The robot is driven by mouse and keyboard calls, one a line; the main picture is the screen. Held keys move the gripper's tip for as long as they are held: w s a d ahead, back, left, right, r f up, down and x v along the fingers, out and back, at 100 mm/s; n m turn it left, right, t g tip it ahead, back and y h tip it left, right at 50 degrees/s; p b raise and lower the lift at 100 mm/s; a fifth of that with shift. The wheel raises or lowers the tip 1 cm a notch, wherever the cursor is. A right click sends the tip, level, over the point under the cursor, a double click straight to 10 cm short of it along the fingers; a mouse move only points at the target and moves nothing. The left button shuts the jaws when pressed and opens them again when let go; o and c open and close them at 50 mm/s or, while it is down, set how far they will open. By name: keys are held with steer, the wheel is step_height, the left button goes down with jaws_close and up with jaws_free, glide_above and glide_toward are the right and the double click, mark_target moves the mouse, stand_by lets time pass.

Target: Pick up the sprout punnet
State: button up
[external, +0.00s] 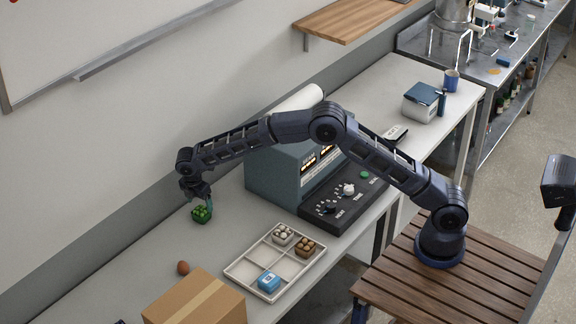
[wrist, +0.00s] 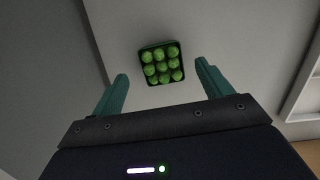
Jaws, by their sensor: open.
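The sprout punnet (external: 202,214) is a small dark tray of round green sprouts. It stands on the light bench near the wall, left of the machine. In the wrist view the punnet (wrist: 161,63) lies beyond my fingertips, roughly centred between them. My gripper (external: 201,196) is just above the punnet, pointing down. In the wrist view its two teal fingers (wrist: 161,70) are spread apart with nothing held between them. Whether a finger touches the punnet cannot be told.
A divided white tray (external: 238,272) holds a punnet of pale items (external: 283,235), a punnet of brown items (external: 306,247) and a blue box (external: 268,282). A brown egg-like object (external: 183,267), a cardboard box (external: 195,300) and a control machine (external: 285,180) stand nearby.

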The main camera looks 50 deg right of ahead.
mark_target(201, 210)
steer(key=shift+s+d+f, duration=0.1)
steer(key=shift+d+f, duration=0.05)
steer(key=shift+f, duration=2.7)
steer(key=shift+c, duration=0.5)
steer(key=c, duration=1)
